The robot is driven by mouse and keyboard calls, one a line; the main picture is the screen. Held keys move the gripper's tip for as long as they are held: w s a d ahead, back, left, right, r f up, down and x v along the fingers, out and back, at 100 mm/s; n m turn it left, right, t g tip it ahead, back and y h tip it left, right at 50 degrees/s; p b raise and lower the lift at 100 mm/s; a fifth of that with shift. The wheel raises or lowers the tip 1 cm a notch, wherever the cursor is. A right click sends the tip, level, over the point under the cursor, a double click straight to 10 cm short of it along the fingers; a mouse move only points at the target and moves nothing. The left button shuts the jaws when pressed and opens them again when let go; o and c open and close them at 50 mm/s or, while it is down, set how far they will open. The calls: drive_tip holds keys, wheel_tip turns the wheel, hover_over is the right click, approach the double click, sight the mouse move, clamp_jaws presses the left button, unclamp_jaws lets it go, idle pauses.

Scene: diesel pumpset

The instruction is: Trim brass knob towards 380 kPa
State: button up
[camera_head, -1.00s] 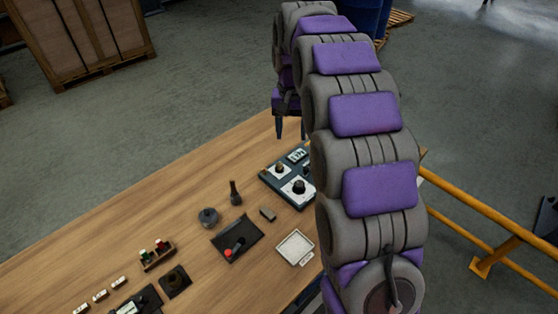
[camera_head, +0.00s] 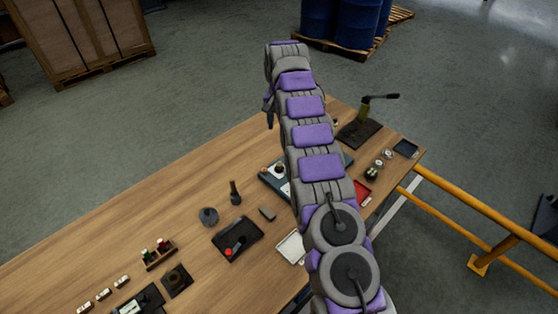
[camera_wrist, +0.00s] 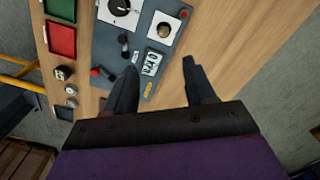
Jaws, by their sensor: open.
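The control panel (camera_wrist: 105,48) is a blue-grey box on the table. In the wrist view it carries a small brass knob (camera_wrist: 164,30) on a white plate, a large black knob (camera_wrist: 120,7) on a white dial, small levers, and a display (camera_wrist: 152,63) whose digits I cannot read surely. My gripper (camera_wrist: 159,66) is open and empty, its two fingers apart, appearing above the display end of the panel; the brass knob lies ahead of the fingertips, untouched. In the head view my arm hides much of the panel (camera_head: 270,180), and one finger of my gripper (camera_head: 270,118) shows.
The wooden table (camera_head: 150,200) holds a black tray with a red-tipped lever (camera_head: 237,240), a grey round part (camera_head: 208,215), a dark upright tool (camera_head: 235,193) and a hand lever on a base (camera_head: 362,125). A yellow rail (camera_head: 470,205) runs beside the table.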

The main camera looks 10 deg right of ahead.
drive_tip(key=shift+w+f, duration=0.9)
drive_tip(key=shift+f, duration=0.7)
drive_tip(key=b, duration=0.6)
approach(279, 164)
wheel_tip(279, 164, down, 8)
drive_tip(key=shift+f, duration=0.2)
clamp_jaws()
